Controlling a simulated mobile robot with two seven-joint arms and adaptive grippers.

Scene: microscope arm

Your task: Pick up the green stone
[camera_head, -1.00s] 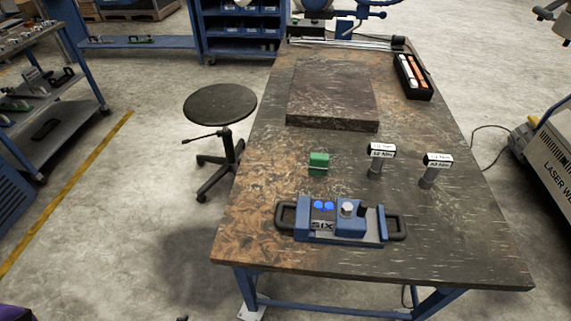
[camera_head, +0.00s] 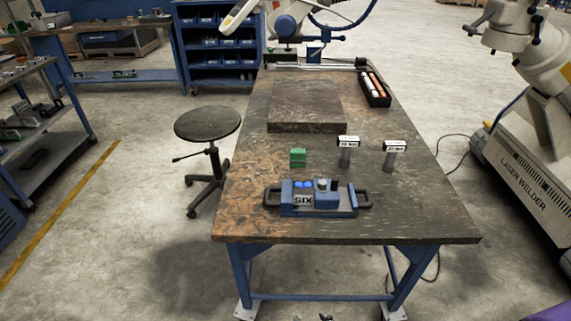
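The green stone (camera_head: 297,157) is a small green block. It stands on the worktable (camera_head: 240,219), left of two labelled posts and behind a blue device with black handles. Nothing touches it that I can see. Neither of my grippers shows clearly in the head view; only a small dark piece at the bottom edge is visible, and I cannot tell what it is.
The blue device (camera_head: 312,198) lies near the table's front edge. Two labelled posts (camera_head: 346,156) and (camera_head: 391,158) stand right of the stone. A dark slab (camera_head: 306,104) and a black tray (camera_head: 375,97) lie behind. A stool (camera_head: 207,124) stands left.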

